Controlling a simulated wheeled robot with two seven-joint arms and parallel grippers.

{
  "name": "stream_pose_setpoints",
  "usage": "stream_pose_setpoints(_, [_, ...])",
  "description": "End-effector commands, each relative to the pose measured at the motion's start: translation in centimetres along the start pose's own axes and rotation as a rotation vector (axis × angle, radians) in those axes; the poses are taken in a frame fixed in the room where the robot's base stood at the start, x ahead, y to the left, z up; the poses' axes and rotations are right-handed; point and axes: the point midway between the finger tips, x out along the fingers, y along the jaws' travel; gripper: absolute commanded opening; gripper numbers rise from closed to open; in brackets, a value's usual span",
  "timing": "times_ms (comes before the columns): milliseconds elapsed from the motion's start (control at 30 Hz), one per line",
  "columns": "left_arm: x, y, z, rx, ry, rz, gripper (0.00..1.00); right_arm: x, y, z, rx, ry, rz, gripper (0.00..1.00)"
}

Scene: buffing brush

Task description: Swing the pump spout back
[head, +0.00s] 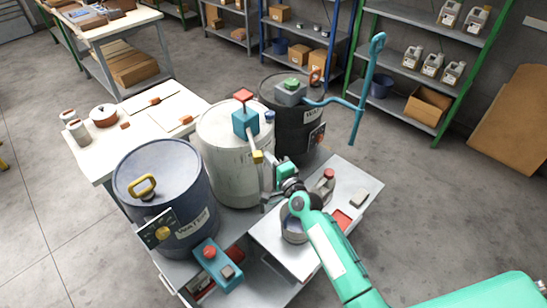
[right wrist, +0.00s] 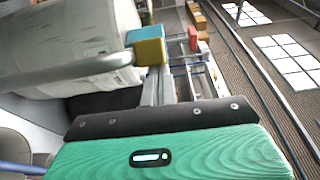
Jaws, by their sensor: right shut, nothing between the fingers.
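A pump with a teal block (head: 245,122) and red top stands on the white drum (head: 228,165). A yellow piece (head: 257,157) sticks out low on its near side; both the teal block (right wrist: 148,34) and yellow piece (right wrist: 150,52) show in the right wrist view. A second pump, with a grey block (head: 290,93) and green knob, is on the dark drum; a bent teal pipe (head: 340,101) runs right from it. My right gripper (head: 266,178) is shut and empty, beside the white drum just below the yellow piece. Contact is unclear. My left gripper is out of view.
A blue-grey drum (head: 165,195) with a yellow handle stands at left. Below my right arm, a small grey table (head: 265,235) holds a pot, a red-capped bottle and small items. A white bench (head: 160,108) is behind left.

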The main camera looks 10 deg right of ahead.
Motion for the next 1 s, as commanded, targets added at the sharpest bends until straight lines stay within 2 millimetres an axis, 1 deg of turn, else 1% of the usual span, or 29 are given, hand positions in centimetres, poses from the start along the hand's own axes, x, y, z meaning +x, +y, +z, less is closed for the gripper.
stream_pose_setpoints(33, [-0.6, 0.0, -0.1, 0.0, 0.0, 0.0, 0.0, 0.2, -0.3, 1.2, 0.006, -0.002, 0.0, 0.0])
stream_pose_setpoints(200, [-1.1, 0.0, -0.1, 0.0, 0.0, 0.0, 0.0, 1.2, -0.2, 4.8, 0.006, -0.002, 0.0, 0.0])
stream_pose_setpoints(300, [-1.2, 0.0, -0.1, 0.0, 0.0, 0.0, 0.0, 1.9, -0.1, 6.4, 0.005, -0.001, 0.0, 0.0])
stream_pose_setpoints(400, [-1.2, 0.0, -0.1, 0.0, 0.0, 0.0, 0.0, 2.3, -0.1, 7.4, 0.002, -0.002, 0.0, 0.0])
stream_pose_setpoints(600, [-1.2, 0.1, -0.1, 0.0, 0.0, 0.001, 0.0, 2.6, -0.2, 8.1, 0.002, -0.007, 0.0, 0.0])
stream_pose_setpoints(833, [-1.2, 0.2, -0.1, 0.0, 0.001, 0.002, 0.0, 2.6, -0.2, 8.3, 0.003, -0.01, 0.0, 0.0])
stream_pose_setpoints(1000, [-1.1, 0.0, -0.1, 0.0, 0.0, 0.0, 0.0, 2.6, -0.2, 8.1, 0.004, -0.009, -0.001, 0.0])
